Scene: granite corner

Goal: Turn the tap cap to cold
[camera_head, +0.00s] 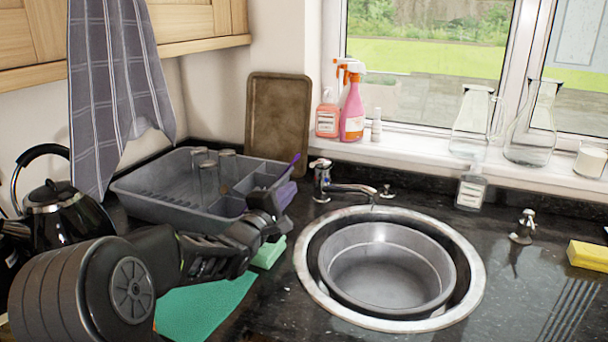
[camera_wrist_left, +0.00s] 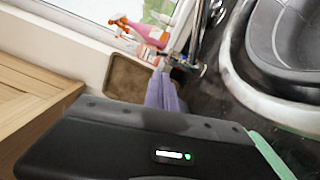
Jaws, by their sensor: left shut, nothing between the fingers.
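The chrome tap (camera_head: 345,187) stands behind the sink, with its spout over the round basin. Its cap (camera_head: 320,164) is on top of the tap body at the left. The cap's hot or cold marking is too small to read. My left gripper (camera_head: 268,203) is shut and empty, left of the tap and apart from it, by the dish rack's right end. My right gripper is not in view.
The round sink (camera_head: 470,265) holds a grey bowl. A kettle (camera_head: 60,215) and green cloth (camera_head: 205,305) are at left. Spray bottles (camera_head: 352,112) stand on the sill.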

